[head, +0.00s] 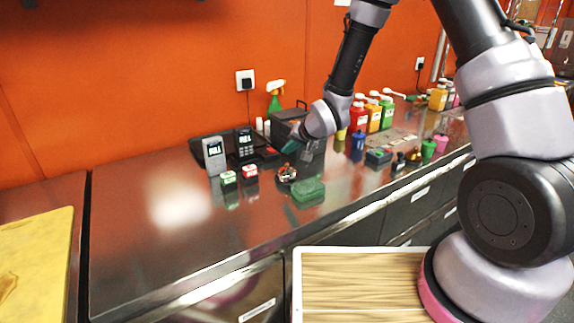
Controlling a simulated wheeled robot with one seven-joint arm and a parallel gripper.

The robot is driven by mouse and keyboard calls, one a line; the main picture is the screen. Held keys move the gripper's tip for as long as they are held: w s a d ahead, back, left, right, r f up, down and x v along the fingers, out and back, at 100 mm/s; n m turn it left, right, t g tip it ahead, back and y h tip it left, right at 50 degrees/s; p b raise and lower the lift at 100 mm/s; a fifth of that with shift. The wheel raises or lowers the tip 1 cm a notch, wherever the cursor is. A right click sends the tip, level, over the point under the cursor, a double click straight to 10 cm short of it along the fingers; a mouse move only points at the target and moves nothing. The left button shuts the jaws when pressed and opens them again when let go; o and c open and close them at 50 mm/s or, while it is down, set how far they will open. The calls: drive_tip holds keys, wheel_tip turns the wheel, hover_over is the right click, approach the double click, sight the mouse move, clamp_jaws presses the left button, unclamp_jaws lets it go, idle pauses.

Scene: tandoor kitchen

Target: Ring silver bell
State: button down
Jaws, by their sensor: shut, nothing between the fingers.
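The silver bell (287,175) appears as a small, shiny round thing on the steel counter (150,240), near its middle. It is small in the picture, so its details are hard to make out. My gripper (290,147) is shut and empty. Its dark teal fingertips point down and to the left, just above the bell in the picture. I cannot tell exactly how much room lies between the fingertips and the bell.
A green box-like thing (308,189) lies right of the bell. Two small timers (228,178) (250,171) stand left. Behind are a grey card-reader-like device (214,155) and a dark one (244,143). Bottles (358,115) stand farther right. The counter's left front is clear.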

drive_tip(key=shift+f, duration=1.05)
idle(1.3)
drive_tip(key=shift+f, duration=0.4)
drive_tip(key=shift+f, duration=0.45)
idle(0.5)
drive_tip(key=shift+r, duration=0.9)
drive_tip(key=shift+r, duration=2.5)
